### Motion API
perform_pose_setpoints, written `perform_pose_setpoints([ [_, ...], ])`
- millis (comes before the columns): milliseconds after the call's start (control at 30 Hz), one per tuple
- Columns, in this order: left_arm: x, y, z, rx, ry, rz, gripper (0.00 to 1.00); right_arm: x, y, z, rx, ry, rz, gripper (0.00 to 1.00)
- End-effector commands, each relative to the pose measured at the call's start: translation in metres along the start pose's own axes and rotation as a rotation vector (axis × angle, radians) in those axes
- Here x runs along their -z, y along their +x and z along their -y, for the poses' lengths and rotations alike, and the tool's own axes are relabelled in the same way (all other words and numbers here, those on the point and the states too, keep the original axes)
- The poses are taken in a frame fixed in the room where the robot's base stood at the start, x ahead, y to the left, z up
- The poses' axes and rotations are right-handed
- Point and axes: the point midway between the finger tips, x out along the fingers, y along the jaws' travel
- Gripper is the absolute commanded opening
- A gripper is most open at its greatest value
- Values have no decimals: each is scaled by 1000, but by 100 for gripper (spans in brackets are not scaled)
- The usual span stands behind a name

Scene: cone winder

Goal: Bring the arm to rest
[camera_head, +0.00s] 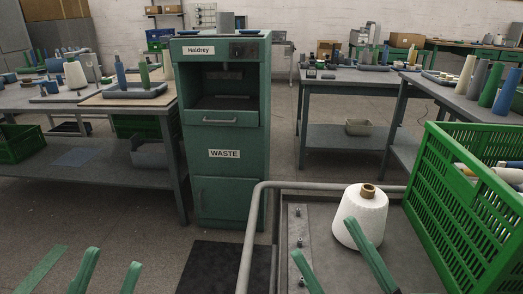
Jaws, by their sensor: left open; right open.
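My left gripper (112,258) shows at the bottom left as two separate green fingers. It is open and empty, with only floor behind it. My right gripper (326,238) shows at the bottom right, its green fingers spread wide. It is open, with nothing between the fingers. A white yarn cone (353,205) with a brown top stands upright on a grey cart top (322,204). One right finger overlaps the cone's lower part in the picture; I cannot tell if they touch. The rest of both arms is out of view.
A green crate (445,217) of tubes stands at the right, beside the cone. A bent grey rail (250,228) edges the cart. A green waste cabinet (222,190) stands ahead. Tables with cones and tubes stand left (60,101) and right (345,76).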

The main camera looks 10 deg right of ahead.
Motion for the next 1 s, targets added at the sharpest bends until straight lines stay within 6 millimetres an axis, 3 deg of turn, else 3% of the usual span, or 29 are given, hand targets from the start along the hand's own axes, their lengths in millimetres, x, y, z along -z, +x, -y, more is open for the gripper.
perform_pose_setpoints([
  [200, -36, 15, 12, 19, -67, 251, 46, -36, 15, -12, -18, 66, 251, 77],
  [367, -80, 2, 14, 35, -147, 540, 46, -80, 2, -14, -33, 144, 540, 77],
  [500, -109, -26, 8, 44, -219, 793, 46, -109, -26, -9, -43, 217, 793, 77],
  [633, -123, -62, -1, 49, -290, 1026, 46, -124, -62, 1, -47, 286, 1026, 77],
  [800, -124, -115, -18, 48, -378, 1306, 46, -124, -114, 18, -47, 375, 1306, 77],
  [1000, -114, -160, -35, 44, -448, 1509, 46, -114, -160, 35, -43, 444, 1509, 77],
])
